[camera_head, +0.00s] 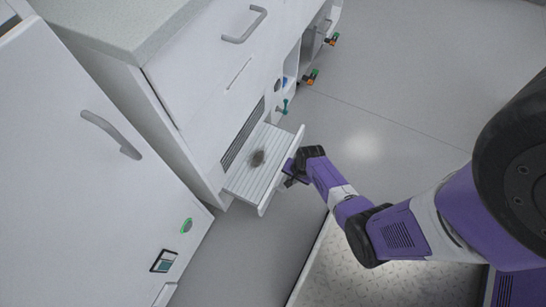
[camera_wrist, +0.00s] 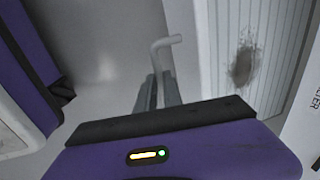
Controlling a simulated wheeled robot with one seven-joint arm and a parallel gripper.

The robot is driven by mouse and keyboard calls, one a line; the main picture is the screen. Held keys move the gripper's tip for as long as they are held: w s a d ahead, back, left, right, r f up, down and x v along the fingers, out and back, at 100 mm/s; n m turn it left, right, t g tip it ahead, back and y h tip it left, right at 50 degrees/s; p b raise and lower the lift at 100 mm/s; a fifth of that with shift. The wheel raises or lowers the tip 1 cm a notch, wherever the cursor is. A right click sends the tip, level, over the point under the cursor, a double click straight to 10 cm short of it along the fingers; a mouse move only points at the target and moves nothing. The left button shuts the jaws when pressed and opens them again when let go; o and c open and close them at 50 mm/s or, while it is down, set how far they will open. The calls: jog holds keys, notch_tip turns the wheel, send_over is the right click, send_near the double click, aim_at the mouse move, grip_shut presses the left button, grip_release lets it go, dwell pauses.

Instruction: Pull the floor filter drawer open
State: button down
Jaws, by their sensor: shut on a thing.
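The floor filter drawer (camera_head: 246,180) stands pulled out from the bottom of the white cabinet in the head view. Its ribbed white filter carries a dark grey-brown patch (camera_head: 258,158). The drawer also shows at the right of the wrist view (camera_wrist: 282,50). My gripper (camera_head: 292,172) is at the outer face of the drawer's front panel. In the wrist view my gripper (camera_wrist: 158,92) has its fingers close together around the grey bar handle (camera_wrist: 165,42). The handle is hidden behind my gripper in the head view.
A white cabinet door with a grey handle (camera_head: 112,134) is at the left. An upper drawer handle (camera_head: 244,24) sits above the filter drawer. Valves with orange and green parts (camera_head: 311,78) stick out farther along. Open grey floor (camera_head: 370,120) lies beyond the drawer.

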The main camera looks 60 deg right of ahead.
jog(key=s+p, duration=0.1)
jog(key=s, duration=0.8)
jog(key=shift+s+d+p, duration=0.15)
jog(key=shift+p, duration=0.15)
jog(key=c, duration=1.5)
grip_release()
jog(key=r+p, duration=0.1)
jog(key=r, duration=0.1)
jog(key=s+r+p, duration=0.1)
jog(key=r, duration=0.2)
jog(key=r+p, duration=0.2)
jog(key=shift+s+r, duration=0.25)
jog(key=shift+r, duration=0.05)
